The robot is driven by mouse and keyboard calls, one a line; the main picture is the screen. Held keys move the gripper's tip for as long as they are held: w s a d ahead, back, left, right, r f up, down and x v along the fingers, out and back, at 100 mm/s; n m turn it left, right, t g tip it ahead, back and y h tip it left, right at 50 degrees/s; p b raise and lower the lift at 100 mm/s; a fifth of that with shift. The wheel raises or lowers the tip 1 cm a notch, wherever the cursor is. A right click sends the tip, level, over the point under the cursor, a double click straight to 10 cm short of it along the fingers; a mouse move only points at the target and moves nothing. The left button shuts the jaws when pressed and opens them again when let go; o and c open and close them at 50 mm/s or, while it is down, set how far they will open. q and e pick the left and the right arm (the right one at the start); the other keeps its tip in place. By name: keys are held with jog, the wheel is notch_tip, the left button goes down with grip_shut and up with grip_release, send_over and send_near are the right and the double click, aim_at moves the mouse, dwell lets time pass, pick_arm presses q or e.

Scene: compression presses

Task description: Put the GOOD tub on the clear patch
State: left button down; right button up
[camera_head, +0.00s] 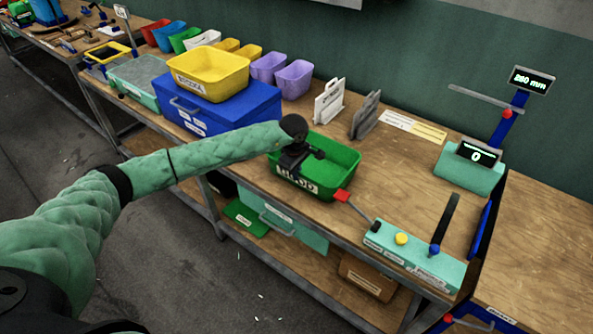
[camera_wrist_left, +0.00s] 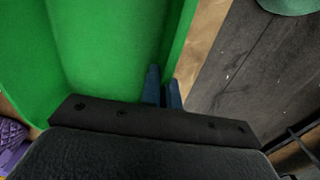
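The green GOOD tub (camera_head: 338,150) is on or just over the front of the wooden bench, its printed label partly behind my gripper. My left gripper (camera_head: 290,165) reaches down to the tub's near left side. In the left wrist view, its two blue fingertips (camera_wrist_left: 163,90) sit close together with the green tub wall (camera_wrist_left: 182,40) between them, shut on the rim. I cannot tell whether the tub's base touches the bench. No marked patch stands out; bare wood (camera_head: 395,180) shows right of the tub. My right gripper is not in view.
A blue box (camera_head: 220,112) bearing a yellow tub (camera_head: 208,70) stands left. White and grey upright plates (camera_head: 328,102) stand behind the tub. A teal press with a black lever (camera_head: 415,252) is at front right, its red-tipped rod near the tub. A teal scale (camera_head: 468,170) stands further right.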

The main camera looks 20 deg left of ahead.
pick_arm(q)
jog(key=c, duration=1.6)
grip_release()
jog(key=shift+c, duration=0.2)
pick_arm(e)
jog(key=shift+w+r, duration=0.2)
pick_arm(q)
jog(key=shift+r, duration=0.1)
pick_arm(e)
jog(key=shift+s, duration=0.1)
